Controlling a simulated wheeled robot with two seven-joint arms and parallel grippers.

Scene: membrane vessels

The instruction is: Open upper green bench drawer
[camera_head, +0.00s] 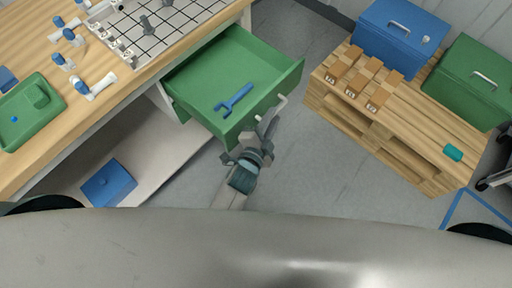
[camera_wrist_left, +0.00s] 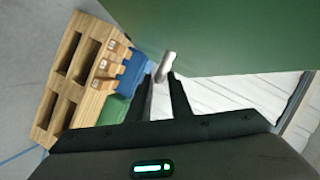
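The upper green bench drawer (camera_head: 210,75) is pulled well out from under the bench, and its inside shows. A blue wrench (camera_head: 234,98) lies in it. The light bar handle (camera_head: 281,104) is on its front panel and also shows in the left wrist view (camera_wrist_left: 167,64), against the green front. My left gripper (camera_head: 266,123) is at the handle. In the left wrist view its dark fingers (camera_wrist_left: 163,85) are close together on either side of the handle and appear shut on it. The exact contact is hard to see. My right gripper is in neither view.
The wooden bench (camera_head: 135,78) holds a green tray (camera_head: 50,125), a gridded plate and several blue-capped parts. A blue lidded box (camera_head: 108,183) is on the low shelf. A pallet (camera_head: 375,132) with blue and green boxes stands right; grey floor lies between.

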